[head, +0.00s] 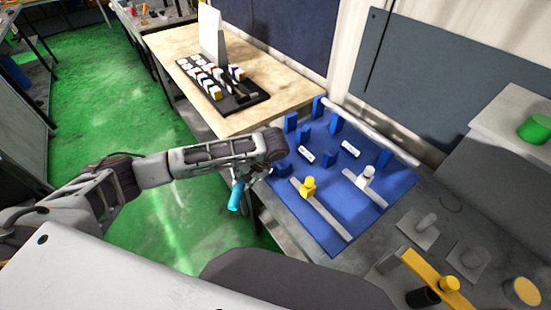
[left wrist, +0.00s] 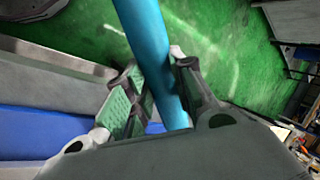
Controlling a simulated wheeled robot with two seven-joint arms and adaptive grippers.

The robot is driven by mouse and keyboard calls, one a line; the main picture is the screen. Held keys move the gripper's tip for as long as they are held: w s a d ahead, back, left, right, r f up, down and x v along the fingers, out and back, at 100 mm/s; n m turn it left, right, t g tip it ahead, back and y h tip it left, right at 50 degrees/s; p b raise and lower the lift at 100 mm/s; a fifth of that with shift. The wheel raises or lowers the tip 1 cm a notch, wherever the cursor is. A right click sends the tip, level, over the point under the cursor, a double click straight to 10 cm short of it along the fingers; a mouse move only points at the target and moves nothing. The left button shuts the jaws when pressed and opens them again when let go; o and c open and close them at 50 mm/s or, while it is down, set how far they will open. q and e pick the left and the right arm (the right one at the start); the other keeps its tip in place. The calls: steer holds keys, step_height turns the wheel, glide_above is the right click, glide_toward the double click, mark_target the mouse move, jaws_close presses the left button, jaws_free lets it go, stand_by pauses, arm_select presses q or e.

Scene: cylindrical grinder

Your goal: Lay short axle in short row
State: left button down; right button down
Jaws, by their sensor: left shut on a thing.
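A cyan rod (head: 236,196), which I take to be the short axle, hangs tilted below my left gripper (head: 252,173) in the head view. The left wrist view shows the cyan rod (left wrist: 150,45) between the two fingers of my left gripper (left wrist: 162,98), which is shut on it. The gripper is just left of a blue board (head: 352,205), over its near-left edge, and the rod is over the floor side. The board carries several upright blue blocks (head: 291,122) and two small white labels (head: 306,154), whose text is too small to read. My right gripper is not in view.
A yellow knob (head: 308,187) and a white knob (head: 367,176) stand by grey rails on the board. A wooden table (head: 250,65) behind holds a black tray of small pieces. A yellow bar (head: 425,265) and grey blocks lie at right. Green floor is open at left.

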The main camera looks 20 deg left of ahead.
arm_select(q)
steer(key=shift+w+a+r+n, duration=0.15)
steer(key=shift+w+r+n, duration=0.05)
steer(key=shift+w, duration=0.2)
steer(key=shift+w+a+r+n, duration=0.15)
steer(key=shift+w+n, duration=0.05)
steer(key=shift+w, duration=0.15)
steer(key=shift+w+r+m+b, duration=0.4)
steer(key=shift+w+m, duration=0.1)
steer(key=shift+w, duration=0.35)
steer(key=w+d+r+m+t+h, duration=0.2)
steer(key=w+d+r+m+h, duration=0.2)
steer(key=m, duration=0.9)
steer(key=w+d+r+m+t+h, duration=0.3)
steer(key=w+r+m+h, duration=0.2)
steer(key=m, duration=0.8)
steer(key=shift+w+d+m+t+h, duration=0.3)
steer(key=shift+w+d, duration=0.05)
steer(key=shift+w, duration=0.9)
steer(key=shift+f, duration=0.1)
step_height(320, 180, down, 6)
steer(key=shift+f, duration=0.2)
